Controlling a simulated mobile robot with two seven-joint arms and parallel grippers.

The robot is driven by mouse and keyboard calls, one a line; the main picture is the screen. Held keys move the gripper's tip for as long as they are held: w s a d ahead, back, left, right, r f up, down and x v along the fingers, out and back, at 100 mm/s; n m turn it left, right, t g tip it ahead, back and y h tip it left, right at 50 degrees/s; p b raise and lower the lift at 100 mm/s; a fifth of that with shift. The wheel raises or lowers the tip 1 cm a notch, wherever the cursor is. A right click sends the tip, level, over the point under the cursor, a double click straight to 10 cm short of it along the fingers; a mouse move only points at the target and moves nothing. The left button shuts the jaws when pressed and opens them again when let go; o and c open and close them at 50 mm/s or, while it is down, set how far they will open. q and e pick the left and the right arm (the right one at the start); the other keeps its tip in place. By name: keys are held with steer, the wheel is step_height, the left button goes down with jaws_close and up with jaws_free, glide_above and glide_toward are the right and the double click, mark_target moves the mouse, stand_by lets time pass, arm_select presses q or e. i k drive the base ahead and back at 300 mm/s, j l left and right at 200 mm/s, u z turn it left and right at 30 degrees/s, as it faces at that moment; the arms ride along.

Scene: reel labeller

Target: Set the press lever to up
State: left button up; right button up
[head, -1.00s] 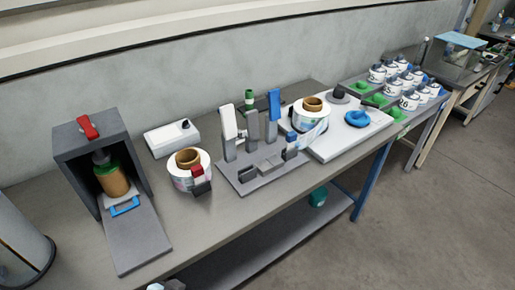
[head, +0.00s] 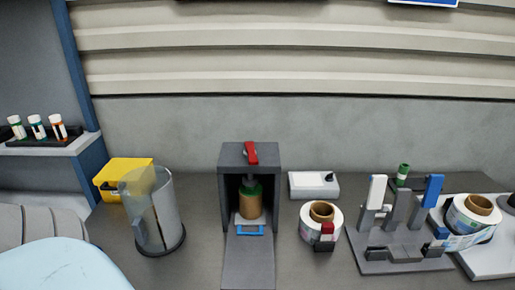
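A dark grey box-shaped station (head: 229,180) with an open front stands on the bench in the middle. A red lever (head: 251,153) sits at the top front of it, standing roughly upright. Inside is a brown jar with a green top (head: 250,203), and a blue handle (head: 251,234) lies in front of it. To the right, a grey fixture (head: 405,266) carries a white upright (head: 377,191), a grey upright and a blue-topped upright (head: 433,190). I cannot tell for sure which of these parts is the press lever. Neither of my grippers is in view.
A white label roll (head: 307,226) with a red-and-black clip sits between station and fixture. A white box (head: 314,185) lies behind it. Another roll (head: 463,217) stands at right. A clear cylinder (head: 157,215) and yellow bin (head: 119,172) stand left. Vials (head: 38,127) sit on a side shelf.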

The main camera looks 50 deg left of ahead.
mark_target(249, 150)
steer(key=u, duration=1.5)
